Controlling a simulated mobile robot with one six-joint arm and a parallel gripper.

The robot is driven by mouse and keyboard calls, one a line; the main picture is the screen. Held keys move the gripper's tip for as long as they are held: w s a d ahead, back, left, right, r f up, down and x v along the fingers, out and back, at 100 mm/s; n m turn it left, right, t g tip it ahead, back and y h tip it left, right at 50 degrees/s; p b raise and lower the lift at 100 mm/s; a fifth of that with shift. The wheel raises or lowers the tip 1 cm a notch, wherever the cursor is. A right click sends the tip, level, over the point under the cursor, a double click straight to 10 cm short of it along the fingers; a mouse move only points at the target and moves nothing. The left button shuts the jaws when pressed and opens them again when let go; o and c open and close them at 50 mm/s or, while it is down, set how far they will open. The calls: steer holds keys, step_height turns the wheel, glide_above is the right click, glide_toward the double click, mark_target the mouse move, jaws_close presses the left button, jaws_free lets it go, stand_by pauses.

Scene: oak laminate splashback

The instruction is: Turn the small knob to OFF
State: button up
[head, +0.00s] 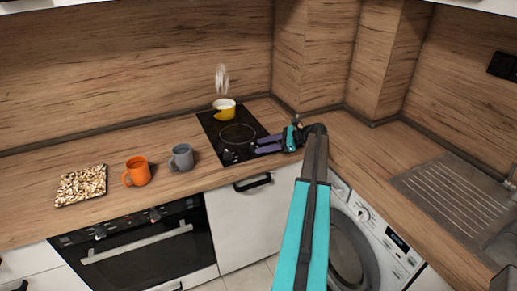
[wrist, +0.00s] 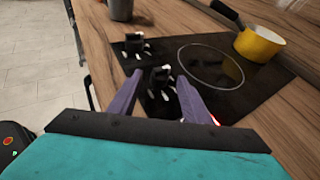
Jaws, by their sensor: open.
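Two small black knobs with white marks sit on the black cooktop (head: 213,128). In the wrist view the far knob (wrist: 134,44) stands near the cooktop's edge, and the near knob (wrist: 160,78) is closer to me. My gripper (wrist: 157,84) is open, its two purple fingers on either side of the near knob; I cannot tell whether they touch it. In the head view my gripper (head: 257,145) reaches in over the cooktop from the right. The knobs' settings are too small to read. A bit of red shows beside the right finger in the wrist view.
A yellow pot (head: 223,112) steams at the back of the cooktop. A grey mug (head: 181,157), an orange mug (head: 137,172) and a tray (head: 81,197) stand to the left. A sink (head: 450,193) is at right. The oven (head: 140,252) is below the counter.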

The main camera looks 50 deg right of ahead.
steer(key=b+v, duration=0.2)
steer(key=v, duration=0.8)
steer(key=shift+s+d+r+b, duration=0.1)
steer(key=shift+s+d+b, duration=0.15)
steer(key=shift+s+b, duration=0.1)
